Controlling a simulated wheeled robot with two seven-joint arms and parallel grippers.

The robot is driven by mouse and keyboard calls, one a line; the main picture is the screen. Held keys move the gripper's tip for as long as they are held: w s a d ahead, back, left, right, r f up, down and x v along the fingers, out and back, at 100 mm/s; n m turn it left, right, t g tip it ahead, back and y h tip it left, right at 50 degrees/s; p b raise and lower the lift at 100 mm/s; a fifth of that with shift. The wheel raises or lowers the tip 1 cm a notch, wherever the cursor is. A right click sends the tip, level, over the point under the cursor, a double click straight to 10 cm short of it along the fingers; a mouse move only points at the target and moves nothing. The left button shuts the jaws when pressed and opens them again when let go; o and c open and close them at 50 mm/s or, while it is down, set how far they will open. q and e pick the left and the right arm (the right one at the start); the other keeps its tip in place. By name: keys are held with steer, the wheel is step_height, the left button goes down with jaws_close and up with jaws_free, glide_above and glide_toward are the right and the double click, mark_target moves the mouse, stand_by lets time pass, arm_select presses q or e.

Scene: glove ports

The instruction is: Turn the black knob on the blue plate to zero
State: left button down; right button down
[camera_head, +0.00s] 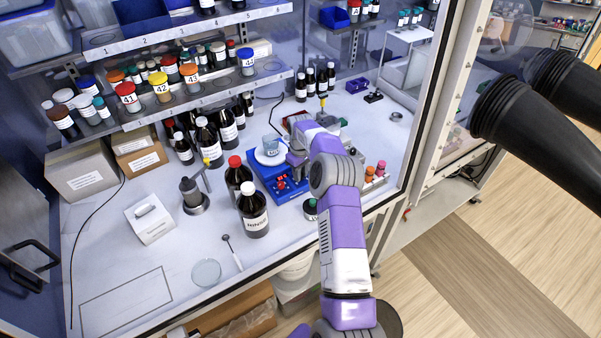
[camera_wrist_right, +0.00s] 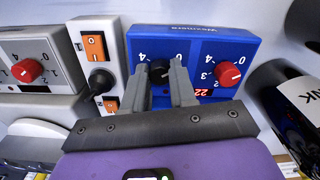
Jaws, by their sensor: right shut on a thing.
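The blue plate (camera_head: 262,177) stands near the middle of the bench, with a white round top and a glass beaker on it in the head view. In the right wrist view the blue plate (camera_wrist_right: 200,48) appears upside down. Its black knob (camera_wrist_right: 159,70) sits between the two grey fingertips of my right gripper (camera_wrist_right: 160,80), which is shut on it. The knob's lower part is hidden by the fingers, and I cannot read its pointer clearly. In the head view my right gripper (camera_head: 297,163) is at the plate's right side and hides the black knob. My left gripper is out of view.
A red knob (camera_wrist_right: 228,74) is beside the black knob. A grey device (camera_wrist_right: 30,62) with a red knob and a panel with orange switches (camera_wrist_right: 94,46) stand close by. Free bench lies at front left.

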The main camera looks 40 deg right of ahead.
steer(key=c, duration=0.9)
jaws_free()
steer(key=shift+r, duration=0.1)
step_height(320, 180, up, 8)
steer(key=shift+f, duration=0.25)
steer(key=shift+f, duration=0.1)
